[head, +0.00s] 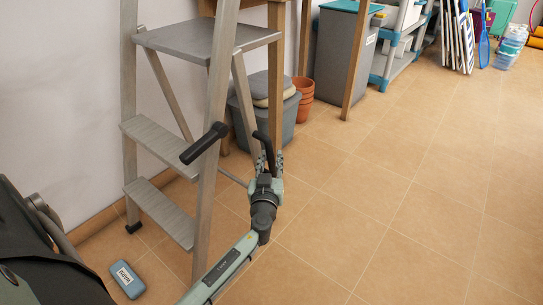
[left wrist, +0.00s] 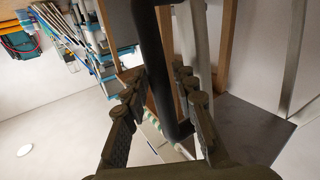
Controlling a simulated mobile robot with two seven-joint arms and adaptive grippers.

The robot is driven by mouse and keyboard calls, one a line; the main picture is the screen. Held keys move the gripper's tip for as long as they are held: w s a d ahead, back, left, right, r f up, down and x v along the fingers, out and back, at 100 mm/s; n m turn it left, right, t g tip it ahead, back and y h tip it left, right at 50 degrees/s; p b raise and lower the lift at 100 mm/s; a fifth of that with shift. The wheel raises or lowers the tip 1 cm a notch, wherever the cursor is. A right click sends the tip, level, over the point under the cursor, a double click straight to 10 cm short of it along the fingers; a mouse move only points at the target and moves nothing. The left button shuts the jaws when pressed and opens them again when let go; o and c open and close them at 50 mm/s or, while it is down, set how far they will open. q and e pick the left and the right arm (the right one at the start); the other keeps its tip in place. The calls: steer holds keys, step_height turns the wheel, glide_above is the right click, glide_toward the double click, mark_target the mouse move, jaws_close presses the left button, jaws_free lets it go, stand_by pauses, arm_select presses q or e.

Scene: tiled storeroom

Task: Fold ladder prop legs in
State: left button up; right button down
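The grey wooden step ladder (head: 182,215) stands at the left by the wall, its platform (head: 205,40) level and its legs spread. Two black handles stick out: one (head: 204,144) on the front rail, and another (head: 264,146) farther right by the rear prop leg (head: 243,100). My left gripper (head: 269,160) is at the right handle, fingers apart. In the left wrist view the black handle (left wrist: 160,60) runs between the open fingers; I see no clear grip on it. My right gripper is not in view.
A grey tub (head: 283,118) and terracotta pots (head: 305,98) stand behind the ladder. A grey bin (head: 340,55) and shelving (head: 400,45) are farther back. A small blue case (head: 127,279) lies on the floor at lower left. The tiled floor on the right is clear.

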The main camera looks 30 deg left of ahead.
arm_select(q)
steer(key=shift+c, duration=0.2)
jaws_close()
steer(key=shift+s, duration=0.15)
